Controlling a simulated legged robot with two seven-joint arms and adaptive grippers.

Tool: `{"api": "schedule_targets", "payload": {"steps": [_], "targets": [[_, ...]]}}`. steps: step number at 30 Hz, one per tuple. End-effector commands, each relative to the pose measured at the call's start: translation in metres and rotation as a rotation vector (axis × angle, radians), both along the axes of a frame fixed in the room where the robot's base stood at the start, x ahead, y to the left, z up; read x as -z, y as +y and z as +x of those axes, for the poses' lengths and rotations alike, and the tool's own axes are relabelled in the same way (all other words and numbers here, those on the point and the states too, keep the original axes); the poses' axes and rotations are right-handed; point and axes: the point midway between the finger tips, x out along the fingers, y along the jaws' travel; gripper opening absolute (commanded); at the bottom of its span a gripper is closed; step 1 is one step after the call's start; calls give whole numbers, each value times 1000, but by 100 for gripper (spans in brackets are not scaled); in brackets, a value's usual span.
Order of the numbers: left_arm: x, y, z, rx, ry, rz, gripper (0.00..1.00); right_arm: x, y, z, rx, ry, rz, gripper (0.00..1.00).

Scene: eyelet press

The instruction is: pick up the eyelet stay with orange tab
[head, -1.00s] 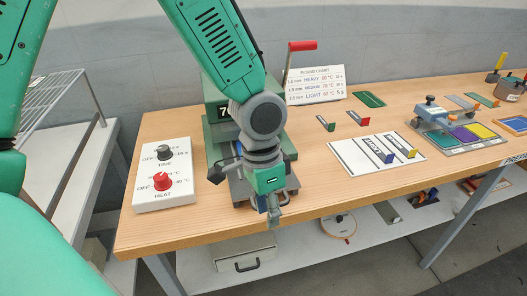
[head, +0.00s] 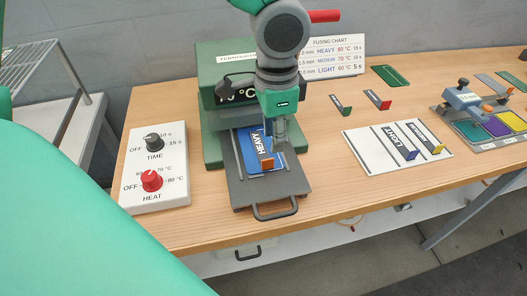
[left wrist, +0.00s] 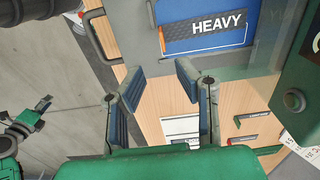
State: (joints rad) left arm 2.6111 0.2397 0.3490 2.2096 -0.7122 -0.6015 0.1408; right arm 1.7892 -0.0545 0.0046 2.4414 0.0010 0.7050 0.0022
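The eyelet stay is a dark strip marked HEAVY (head: 262,144) with an orange tab (head: 267,163) at its near end. It lies on a blue card (head: 251,165) on the press's grey tray (head: 240,190). In the left wrist view the stay (left wrist: 208,25) is at the top, its orange tab (left wrist: 162,40) beyond the fingertips. My left gripper (head: 281,130) hangs over the tray beside the stay. In the left wrist view its fingers (left wrist: 160,78) are apart and empty. What looks like my right gripper (left wrist: 35,115) shows small at the left of that view.
The green press (head: 212,130) stands behind the tray, partly hidden by my arm. A control box (head: 155,190) with TIME and HEAT knobs is to the left. A white board (head: 375,155) with LIGHT and another strip lies right. Bare table lies between tray and board.

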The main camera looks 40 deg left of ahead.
Motion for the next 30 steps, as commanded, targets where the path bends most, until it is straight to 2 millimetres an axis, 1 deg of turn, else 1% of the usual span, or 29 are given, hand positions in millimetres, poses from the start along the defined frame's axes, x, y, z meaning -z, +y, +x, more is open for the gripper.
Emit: {"api": "schedule_targets", "payload": {"steps": [1, 3, 11, 18, 21, 28, 29, 30], "targets": [[12, 1, 0, 1, 5, 0, 28, 3, 0, 0, 0, 0, 0, 26], [22, 4, 0, 0, 4, -2, 28, 4, 0, 0, 0, 0, 0, 26], [41, 6, -3, -1, 3, -5, 28, 6, 0, 0, 0, -1, 0, 26], [77, 9, -6, 1, 4, -2, 28, 11, 0, 0, 0, -1, 0, 26], [83, 7, -5, 1, 2, -4, 28, 12, 0, 0, 0, -1, 0, 26], [83, 8, -6, 1, 0, -4, 28, 11, 0, 0, 0, -1, 0, 26], [83, 8, -6, 0, 0, -5, 21, 11, 0, 0, 0, -1, 0, 26], [83, 9, -6, 0, 0, -5, 7, 11, 0, 0, 0, -1, 0, 26]]}}
